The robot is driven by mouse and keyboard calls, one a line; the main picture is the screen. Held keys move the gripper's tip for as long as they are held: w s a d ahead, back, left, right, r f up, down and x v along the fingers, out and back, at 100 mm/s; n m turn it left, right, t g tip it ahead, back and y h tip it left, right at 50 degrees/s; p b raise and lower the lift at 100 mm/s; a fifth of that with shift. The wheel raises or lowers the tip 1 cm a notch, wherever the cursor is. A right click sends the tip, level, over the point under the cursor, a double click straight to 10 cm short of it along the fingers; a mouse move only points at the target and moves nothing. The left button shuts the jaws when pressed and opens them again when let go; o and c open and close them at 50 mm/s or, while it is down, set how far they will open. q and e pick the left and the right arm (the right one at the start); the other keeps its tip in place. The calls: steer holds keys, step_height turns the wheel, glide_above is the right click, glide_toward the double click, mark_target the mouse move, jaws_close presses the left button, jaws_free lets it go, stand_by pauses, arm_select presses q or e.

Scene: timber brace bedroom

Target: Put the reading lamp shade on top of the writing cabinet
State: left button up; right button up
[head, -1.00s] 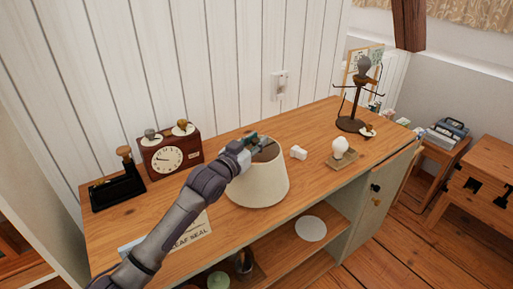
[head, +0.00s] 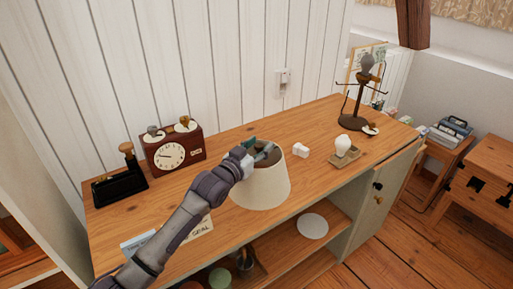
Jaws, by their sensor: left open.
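The cream lamp shade (head: 262,188) stands upright on the wooden top of the writing cabinet (head: 305,180), near its front edge. My left gripper (head: 264,152) is open at the shade's upper rim, with its fingers over the top opening. Whether the fingers touch the rim cannot be told. My left arm comes in from the lower left and hides a little of the shade's left side. My right gripper does not show.
A clock (head: 172,154) and a black stamp-like device (head: 118,185) stand at the left. A bulb on a small block (head: 343,151), a small white piece (head: 300,150) and a dark stand (head: 354,118) are to the right. Cards lie under my arm.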

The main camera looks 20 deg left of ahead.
arm_select(q)
steer(key=v, duration=1.2)
steer(key=shift+r, duration=0.15)
